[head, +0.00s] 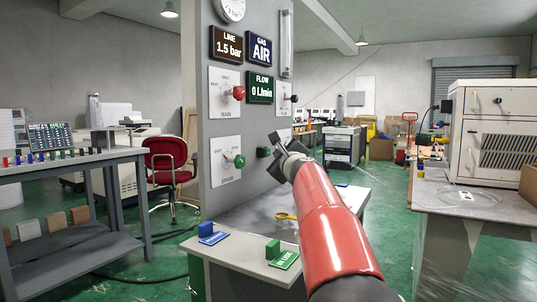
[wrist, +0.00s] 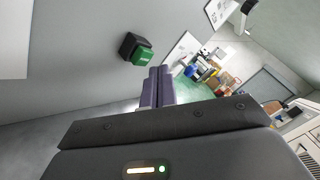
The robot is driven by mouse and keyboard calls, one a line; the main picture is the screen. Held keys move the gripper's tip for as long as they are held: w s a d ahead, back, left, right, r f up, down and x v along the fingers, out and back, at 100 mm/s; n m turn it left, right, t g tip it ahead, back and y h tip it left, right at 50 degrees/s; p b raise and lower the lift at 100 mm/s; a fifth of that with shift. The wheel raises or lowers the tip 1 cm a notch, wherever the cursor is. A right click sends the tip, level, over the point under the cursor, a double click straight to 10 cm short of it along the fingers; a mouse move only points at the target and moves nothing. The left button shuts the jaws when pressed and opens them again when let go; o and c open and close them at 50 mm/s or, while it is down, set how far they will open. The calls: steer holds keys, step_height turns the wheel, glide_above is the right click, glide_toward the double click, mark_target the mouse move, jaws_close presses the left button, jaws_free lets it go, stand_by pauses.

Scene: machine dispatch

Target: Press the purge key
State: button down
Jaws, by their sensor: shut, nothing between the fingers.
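A small green key (head: 263,152) on a dark base sits low on the grey panel (head: 255,190), right of the green knob. In the wrist view the green key (wrist: 142,56) stands out from the panel, up and left of my fingertips. No readable label marks it as the purge key. My gripper (head: 275,139) is in front of the panel, just right of the key in the head view. Its two fingers (wrist: 157,70) are shut side by side with nothing between them. I see a gap between fingertips and key in the wrist view.
The panel carries a red knob (head: 238,92), a green knob (head: 239,161), a black knob (head: 293,98) and displays reading 1.5 bar, AIR and 0 L/min. Blue (head: 206,228) and green (head: 272,248) blocks stand on the bench below. A side table (head: 70,165) is at left.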

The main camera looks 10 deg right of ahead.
steer(key=shift+a, duration=0.1)
stand_by(0.5)
steer(key=shift+w+a, duration=0.25)
steer(key=shift+w+a+p, duration=0.3)
steer(key=shift+a, duration=0.15)
stand_by(0.8)
stand_by(0.3)
steer(key=shift+s+d+b, duration=0.4)
steer(key=shift+s+d, duration=0.15)
steer(key=shift+d, duration=0.2)
steer(key=s+d+b, duration=0.1)
steer(key=d, duration=0.1)
steer(key=s+d, duration=0.2)
steer(key=shift+b, duration=0.35)
steer(key=shift+s, duration=0.1)
stand_by(0.4)
